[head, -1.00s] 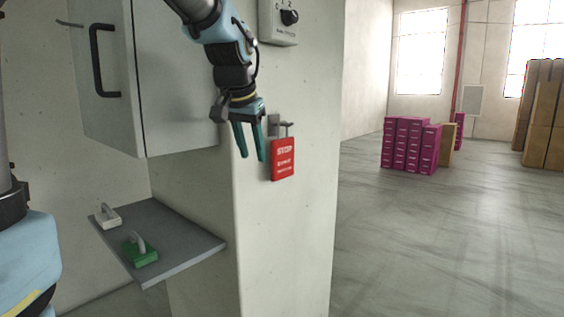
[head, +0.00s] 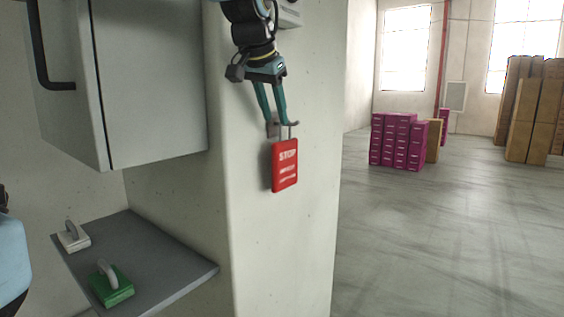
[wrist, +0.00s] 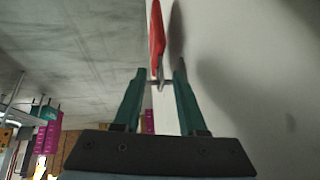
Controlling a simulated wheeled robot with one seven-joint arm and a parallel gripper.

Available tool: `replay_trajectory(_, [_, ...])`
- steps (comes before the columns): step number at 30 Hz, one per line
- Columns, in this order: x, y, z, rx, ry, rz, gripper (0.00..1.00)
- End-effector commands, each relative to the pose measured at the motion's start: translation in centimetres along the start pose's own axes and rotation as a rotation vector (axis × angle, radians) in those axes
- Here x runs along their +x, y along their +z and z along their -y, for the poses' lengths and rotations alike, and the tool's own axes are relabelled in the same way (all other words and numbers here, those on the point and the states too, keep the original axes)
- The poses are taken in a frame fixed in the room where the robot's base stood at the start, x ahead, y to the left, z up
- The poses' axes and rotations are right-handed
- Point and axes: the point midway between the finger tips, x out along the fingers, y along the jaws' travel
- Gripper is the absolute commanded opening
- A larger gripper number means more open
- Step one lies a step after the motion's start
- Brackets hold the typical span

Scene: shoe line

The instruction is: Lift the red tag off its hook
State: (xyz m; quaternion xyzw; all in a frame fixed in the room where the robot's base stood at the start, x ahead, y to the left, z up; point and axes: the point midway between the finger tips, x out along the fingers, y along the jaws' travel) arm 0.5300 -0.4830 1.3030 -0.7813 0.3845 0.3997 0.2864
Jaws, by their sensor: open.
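The red tag (head: 285,165) with white STOP lettering hangs from a small metal hook (head: 291,124) on the pale pillar. My gripper (head: 276,122) is open, pointing down, with its fingertips at the hook just above the tag. In the wrist view, the tag (wrist: 157,40) shows nearly edge-on beyond the two green fingers (wrist: 160,74), with its narrow top end and a thin metal bar between the fingertips. I cannot tell whether the fingers touch the tag's loop.
A grey cabinet (head: 155,80) with a black handle hangs left of the pillar (head: 280,250). Below it a grey shelf (head: 185,268) holds a green handled block (head: 112,287) and a white one (head: 73,238). Magenta boxes (head: 397,142) stand far right; the floor there is open.

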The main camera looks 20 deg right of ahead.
Motion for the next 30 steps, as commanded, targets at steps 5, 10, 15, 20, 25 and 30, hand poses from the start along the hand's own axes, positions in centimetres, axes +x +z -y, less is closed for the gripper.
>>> replay_trajectory(5, [2.7, 0.0, 0.0, 0.001, 0.001, 0.004, 0.41])
replay_trajectory(10, [3.8, 0.0, 0.0, 0.001, 0.000, 0.002, 0.41])
replay_trajectory(15, [5.7, -0.3, -0.3, 0.001, 0.002, 0.006, 0.41])
replay_trajectory(20, [8.0, -0.3, -0.3, -0.001, 0.000, 0.004, 0.41])
replay_trajectory(25, [8.9, -0.2, -0.3, -0.001, -0.001, 0.001, 0.41])
replay_trajectory(30, [8.9, -0.2, -0.3, -0.001, 0.000, 0.001, 0.40])
